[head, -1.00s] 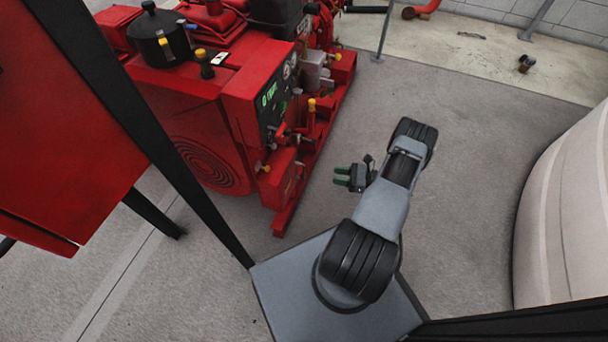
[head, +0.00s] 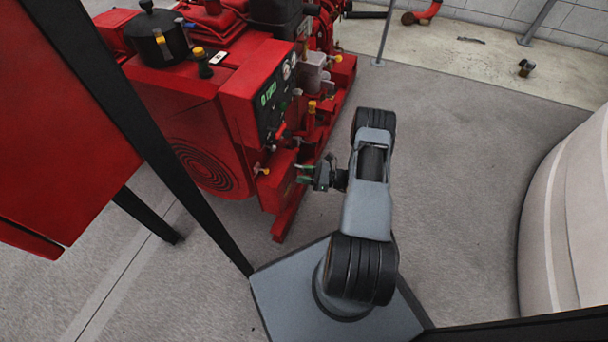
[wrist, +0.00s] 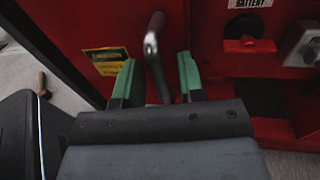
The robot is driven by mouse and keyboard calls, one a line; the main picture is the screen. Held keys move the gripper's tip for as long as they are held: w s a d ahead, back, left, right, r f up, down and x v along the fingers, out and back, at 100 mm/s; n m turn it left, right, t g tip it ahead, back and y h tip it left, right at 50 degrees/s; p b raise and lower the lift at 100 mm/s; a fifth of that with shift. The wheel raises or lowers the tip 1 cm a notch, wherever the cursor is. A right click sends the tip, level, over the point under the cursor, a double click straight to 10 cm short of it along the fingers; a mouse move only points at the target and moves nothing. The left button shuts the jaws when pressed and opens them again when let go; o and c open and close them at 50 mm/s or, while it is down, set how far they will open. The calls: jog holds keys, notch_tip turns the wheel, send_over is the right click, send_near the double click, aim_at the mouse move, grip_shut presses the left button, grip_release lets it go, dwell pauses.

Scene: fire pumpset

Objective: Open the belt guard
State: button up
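The red pump set (head: 225,110) stands at upper left in the head view. I cannot say for sure which red panel is the belt guard. In the wrist view a bent metal handle (wrist: 153,50) stands in front of a red panel (wrist: 85,25) with a yellow label (wrist: 106,58). My gripper (head: 304,173) is beside the pump set's right end. In the wrist view my gripper (wrist: 156,78) is open, and its green fingertips lie on either side of the handle with gaps. Whether the handle's lower part is fully between the fingers is unclear.
A control panel (head: 272,98) faces my arm. A large pale rounded body (head: 570,210) is at right. The floor (head: 450,130) between is clear.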

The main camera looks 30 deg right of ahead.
grip_shut()
dwell(0.4)
